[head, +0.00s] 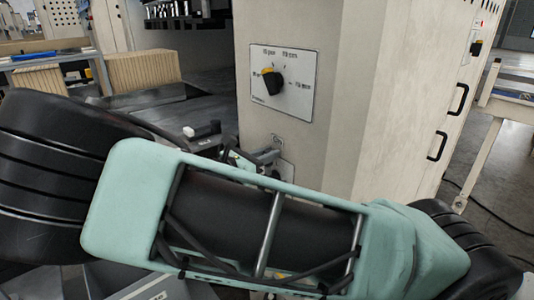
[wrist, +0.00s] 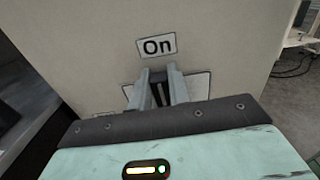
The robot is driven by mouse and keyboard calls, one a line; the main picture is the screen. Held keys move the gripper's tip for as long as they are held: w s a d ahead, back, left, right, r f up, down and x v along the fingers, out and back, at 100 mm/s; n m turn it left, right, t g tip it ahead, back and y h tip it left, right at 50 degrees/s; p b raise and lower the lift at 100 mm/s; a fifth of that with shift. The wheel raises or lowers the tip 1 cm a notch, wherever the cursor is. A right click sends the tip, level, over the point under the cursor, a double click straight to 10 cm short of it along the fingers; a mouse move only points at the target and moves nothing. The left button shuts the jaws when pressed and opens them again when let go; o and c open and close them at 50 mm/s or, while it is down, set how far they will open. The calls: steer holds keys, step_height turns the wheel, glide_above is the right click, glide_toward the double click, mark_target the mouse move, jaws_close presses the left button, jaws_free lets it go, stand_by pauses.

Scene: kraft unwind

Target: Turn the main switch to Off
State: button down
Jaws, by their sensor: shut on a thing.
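The main switch (wrist: 157,95) shows in the wrist view as a dark handle between my fingers, on a pale plate (wrist: 197,87) low on the cabinet face. A label reading "On" (wrist: 157,45) is just above it. My gripper (wrist: 160,74) is shut on the switch handle, with one finger on each side. In the head view my gripper (head: 258,160) is at the cabinet's lower front, and my arm hides most of the switch. The handle's exact angle is hard to tell, and no "Off" label is readable.
A selector dial (head: 271,82) with a black and yellow knob and "gsm" marks is on a white plate above my gripper. The beige cabinet (head: 345,120) has black handles (head: 460,98) on its right side. A trolley (head: 485,120) stands at the right.

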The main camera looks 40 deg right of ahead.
steer(key=p, duration=0.1)
steer(key=w+n+p, duration=0.1)
steer(key=p, duration=0.1)
steer(key=shift+w+r+n, duration=0.1)
steer(key=shift+r+n, duration=0.15)
steer(key=shift+n, duration=0.05)
steer(key=w+f+n+p, duration=0.6)
steer(key=f+n, duration=0.2)
steer(key=n, duration=0.8)
steer(key=shift+w+a+f+p, duration=0.25)
steer(key=shift+w+p, duration=0.05)
steer(key=shift+f, duration=0.1)
steer(key=c, duration=1.3)
jaws_free()
